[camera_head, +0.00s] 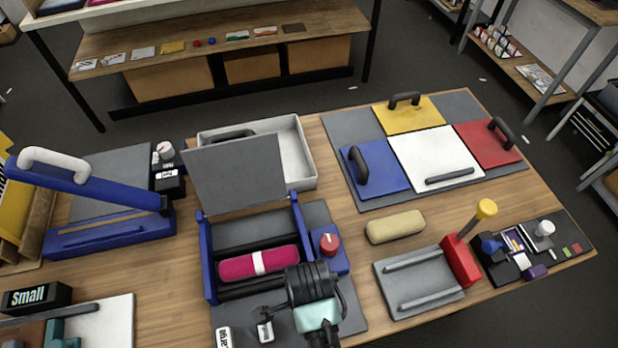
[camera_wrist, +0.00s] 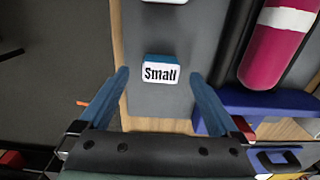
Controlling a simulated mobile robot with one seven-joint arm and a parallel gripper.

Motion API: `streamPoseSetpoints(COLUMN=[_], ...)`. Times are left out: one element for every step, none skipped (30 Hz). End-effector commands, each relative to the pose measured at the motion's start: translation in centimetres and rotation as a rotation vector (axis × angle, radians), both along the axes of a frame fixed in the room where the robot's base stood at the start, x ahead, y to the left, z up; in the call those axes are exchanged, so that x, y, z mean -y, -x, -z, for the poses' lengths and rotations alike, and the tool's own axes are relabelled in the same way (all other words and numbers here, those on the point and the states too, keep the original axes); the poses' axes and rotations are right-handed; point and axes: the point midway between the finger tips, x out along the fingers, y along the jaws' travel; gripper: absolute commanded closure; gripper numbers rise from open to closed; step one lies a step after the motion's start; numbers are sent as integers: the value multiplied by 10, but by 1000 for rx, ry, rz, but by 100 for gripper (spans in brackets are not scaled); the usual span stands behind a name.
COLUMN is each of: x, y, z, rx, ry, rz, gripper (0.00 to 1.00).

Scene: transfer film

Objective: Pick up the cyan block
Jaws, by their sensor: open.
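A small block labelled "Small" (camera_wrist: 160,73) lies on a grey board in the wrist view; it has a white label face and a blue-cyan edge. It also shows at the bottom of the head view (camera_head: 265,333). Contact cannot be told.
A red knob (camera_head: 330,243) stands close by. A beige case (camera_head: 395,227) and a grey tray (camera_head: 400,297) lie to the right.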

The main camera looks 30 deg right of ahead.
Motion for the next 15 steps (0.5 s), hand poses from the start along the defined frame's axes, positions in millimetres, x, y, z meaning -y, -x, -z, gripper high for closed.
streamPoseSetpoints(x=[-1, -1, -1, -1, -1, -1, -1, -1, -1, -1, -1, -1, -1, -1, -1], y=[2, 2, 1, 1, 1, 1, 1, 1, 1, 1, 1, 1, 1, 1, 1], z=[5, 9, 16, 19, 23, 26, 28, 29, 30, 31, 31, 31, 31, 31, 31], rx=[-4, -4, -4, -2, -2, -1, 0, 0, 0, 0, 1, 1, 1, 1, 1], ry=[-1, -1, -1, -1, -1, 0, 0, 0, 0, 0, 0, 0, 0, 0, 0], rz=[-1, -1, -1, -1, -1, -1, -1, -1, -1, -1, -1, -1, -1, -1, -1], gripper=[3, 3, 3, 3, 3, 3, 3, 3, 3, 3, 3, 3, 3, 3, 3])
